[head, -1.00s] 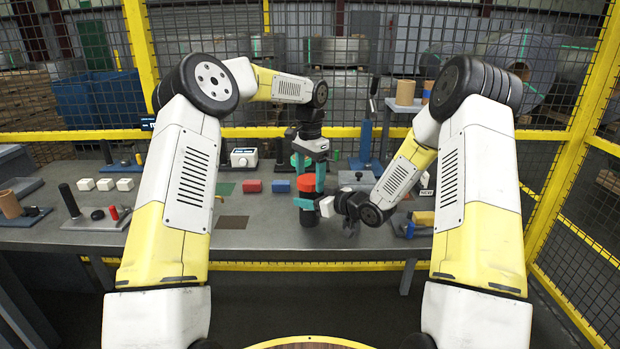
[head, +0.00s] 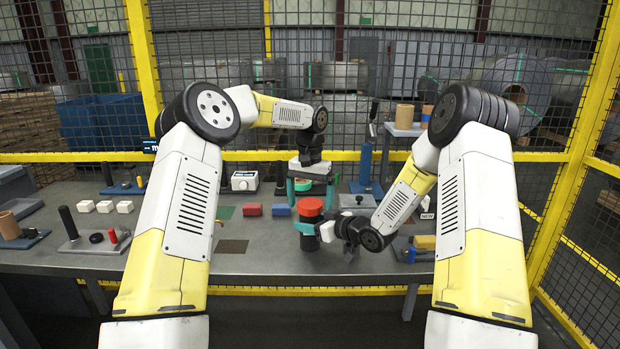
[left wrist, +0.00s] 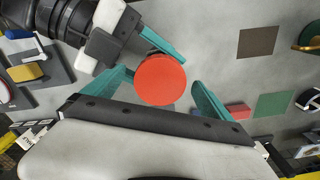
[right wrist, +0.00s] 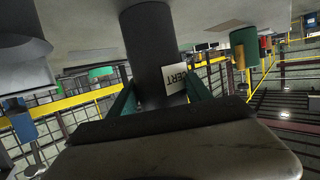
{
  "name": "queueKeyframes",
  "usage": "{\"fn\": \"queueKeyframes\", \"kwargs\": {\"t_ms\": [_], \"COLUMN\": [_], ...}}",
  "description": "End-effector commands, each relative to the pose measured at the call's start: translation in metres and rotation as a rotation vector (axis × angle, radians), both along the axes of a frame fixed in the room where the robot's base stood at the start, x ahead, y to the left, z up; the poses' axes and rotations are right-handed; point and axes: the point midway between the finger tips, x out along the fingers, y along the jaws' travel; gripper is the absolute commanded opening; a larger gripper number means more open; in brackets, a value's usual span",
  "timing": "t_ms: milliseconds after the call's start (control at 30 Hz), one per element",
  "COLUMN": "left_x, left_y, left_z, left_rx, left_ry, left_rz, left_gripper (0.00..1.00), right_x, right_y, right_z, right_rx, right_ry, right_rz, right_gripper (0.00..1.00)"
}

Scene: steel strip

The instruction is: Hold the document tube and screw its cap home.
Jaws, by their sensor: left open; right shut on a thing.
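The dark document tube (head: 309,241) stands upright over the table, with the red cap (head: 310,206) on its top end. I cannot tell how far the cap is screwed down. My right gripper (head: 306,228) is shut around the tube below the cap. The right wrist view shows the tube (right wrist: 155,55) between its teal fingers, with a white label reading CERT. My left gripper (head: 311,192) is above, pointing down, its open fingers on either side of the cap. In the left wrist view the cap (left wrist: 160,79) lies between those fingers, apart from the right one.
A red block (head: 252,210) and a blue block (head: 281,210) lie left of the tube. White blocks (head: 104,206) and a post on a plate (head: 69,222) stand farther left. A yellow block (head: 424,243) is at right. Bare table (head: 270,262) lies left of the tube.

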Motion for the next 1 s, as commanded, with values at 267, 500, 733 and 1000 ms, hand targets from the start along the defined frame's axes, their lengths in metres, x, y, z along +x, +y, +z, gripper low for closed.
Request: {"fn": "queueKeyframes", "kwargs": {"t_ms": [267, 500, 733, 1000], "left_x": [0.000, 0.001, 0.002, 0.001], "left_y": [0.000, 0.000, 0.000, -0.001], "left_z": [0.000, 0.000, 0.032, 0.070], "left_rx": [-0.001, 0.000, -0.001, 0.000], "left_ry": [0.000, 0.001, -0.004, -0.002], "left_rz": [0.357, 0.667, 0.776, 0.772], "left_gripper": [0.96, 0.96, 0.96, 0.96], "right_x": [0.000, 0.000, 0.000, 0.000], "right_y": [0.000, 0.000, 0.000, 0.000], "right_z": [0.000, 0.000, 0.000, 0.000], "right_rx": [0.000, 0.000, 0.000, 0.000], "right_ry": [0.000, 0.000, 0.000, 0.000], "right_rz": [0.000, 0.000, 0.000, 0.000], "right_gripper": [0.00, 0.00, 0.00, 0.00]}}
